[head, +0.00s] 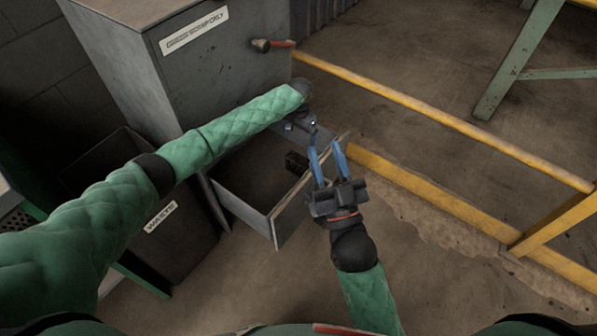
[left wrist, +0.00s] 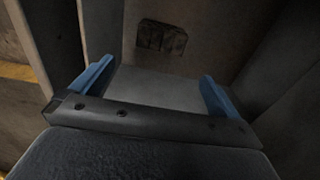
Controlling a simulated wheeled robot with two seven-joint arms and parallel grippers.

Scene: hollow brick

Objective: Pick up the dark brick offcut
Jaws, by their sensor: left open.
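The dark brick offcut (head: 296,162) lies inside the open drawer, near its far right side. In the left wrist view the offcut (left wrist: 162,37) shows as a dark block with hollows, beyond the fingertips. My left gripper (left wrist: 157,74) is open and empty above the drawer, its blue fingers wide apart and clear of the offcut. In the head view my left arm hides part of the drawer's far end. My right gripper (head: 326,147) is at the drawer front (head: 290,212), its blue fingers apart, with the panel's edge passing between them.
The drawer (head: 235,202) juts from a grey cabinet (head: 225,75). A bin labelled waste (head: 165,235) stands to the left. A yellow rail (head: 440,118) runs along the right. Floor in front is clear.

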